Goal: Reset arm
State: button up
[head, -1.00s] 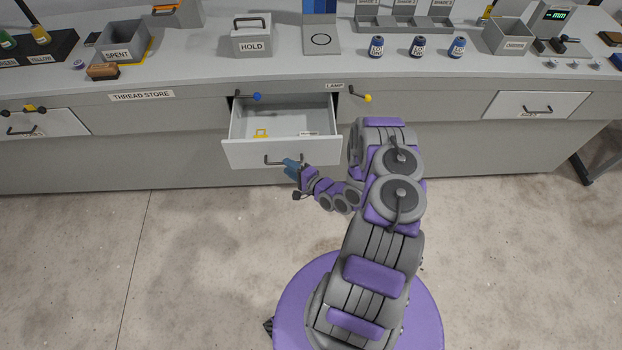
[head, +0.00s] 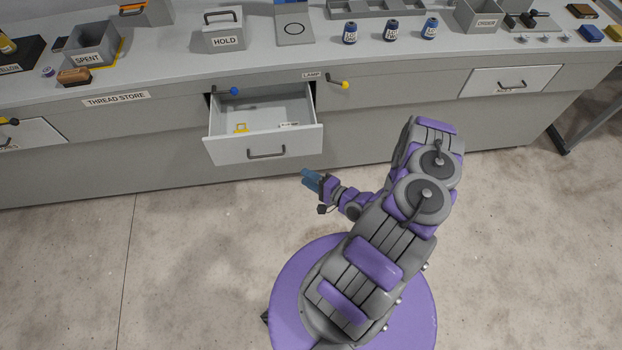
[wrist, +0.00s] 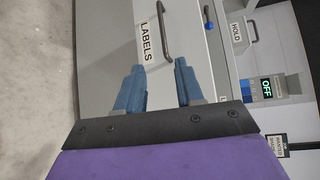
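My gripper (head: 310,180) is in front of the bench, to the right of and below the open drawer (head: 235,150) in the head view. It is apart from the drawer handle (head: 267,152). In the wrist view my gripper (wrist: 158,88) has its two blue fingers spread with nothing between them. The drawer handle (wrist: 164,32) and the LABELS plate on the drawer front (wrist: 185,50) show beyond the fingertips. My arm is bent above my purple base.
The drawer sticks out from the bench front and holds a small yellow item (head: 240,128). A blue knob (head: 234,91) and a yellow knob (head: 344,85) jut from the bench. The HOLD box (head: 224,32) and several spools stand on top. The floor in front is clear.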

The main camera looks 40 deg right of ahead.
jog(key=shift+s+d, duration=0.1)
jog(key=shift+s, duration=0.25)
dwell(0.4)
